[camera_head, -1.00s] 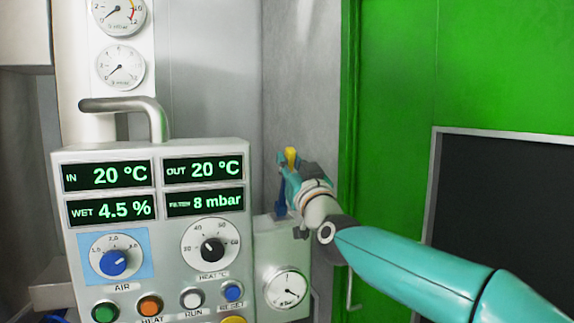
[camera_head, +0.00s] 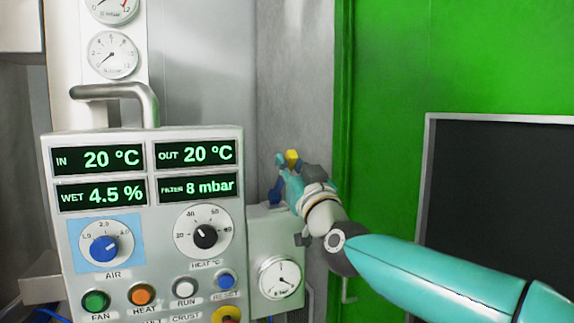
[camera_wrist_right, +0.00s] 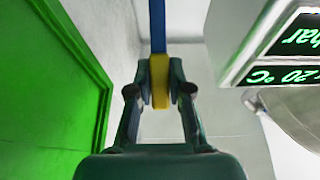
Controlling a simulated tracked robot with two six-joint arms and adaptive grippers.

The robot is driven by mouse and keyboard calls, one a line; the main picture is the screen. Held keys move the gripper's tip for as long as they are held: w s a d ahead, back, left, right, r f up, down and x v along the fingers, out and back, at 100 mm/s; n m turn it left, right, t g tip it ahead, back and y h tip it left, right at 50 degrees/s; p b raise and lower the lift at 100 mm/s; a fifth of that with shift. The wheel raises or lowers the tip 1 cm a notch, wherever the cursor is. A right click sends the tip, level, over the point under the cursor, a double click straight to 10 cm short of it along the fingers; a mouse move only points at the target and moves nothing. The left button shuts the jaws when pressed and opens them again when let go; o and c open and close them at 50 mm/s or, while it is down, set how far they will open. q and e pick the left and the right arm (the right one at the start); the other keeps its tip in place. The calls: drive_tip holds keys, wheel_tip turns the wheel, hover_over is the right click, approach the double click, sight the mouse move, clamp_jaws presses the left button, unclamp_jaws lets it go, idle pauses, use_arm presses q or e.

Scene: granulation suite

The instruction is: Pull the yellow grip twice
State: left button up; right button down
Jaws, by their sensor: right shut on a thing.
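The yellow grip (camera_head: 292,156) shows at the fingertips of my right gripper (camera_head: 285,162) in the head view, beside the control panel. A blue strap or lever (camera_head: 275,191) shows just below it. In the right wrist view the yellow grip (camera_wrist_right: 159,82) sits between the two fingers of my right gripper (camera_wrist_right: 159,80), which is shut on it. A blue bar (camera_wrist_right: 157,28) runs from the grip to the top of that view. My left gripper is not in view.
The control panel (camera_head: 148,220) with displays, knobs and buttons stands left of my right gripper. A small box with a gauge (camera_head: 279,277) is below the gripper. A grey wall is behind, and a green door (camera_head: 390,70) with a dark panel is at right.

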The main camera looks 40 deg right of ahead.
drive_tip(key=shift+a+f, duration=0.1)
drive_tip(key=shift+f, duration=0.2)
drive_tip(key=shift+s+a+f+b, duration=0.2)
drive_tip(key=shift+s+f+b, duration=0.55)
drive_tip(key=shift+f+b, duration=0.3)
drive_tip(key=shift+s+a+f+b, duration=0.1)
drive_tip(key=shift+s+f+b, duration=0.15)
drive_tip(key=shift+f+b, duration=0.35)
drive_tip(key=shift+s+f+b, duration=0.25)
drive_tip(key=shift+f+b, duration=0.2)
drive_tip(key=shift+f, duration=0.1)
drive_tip(key=c, duration=1.1)
unclamp_jaws()
drive_tip(key=shift+r, duration=0.2)
drive_tip(key=o, duration=0.4)
drive_tip(key=shift+r, duration=0.1)
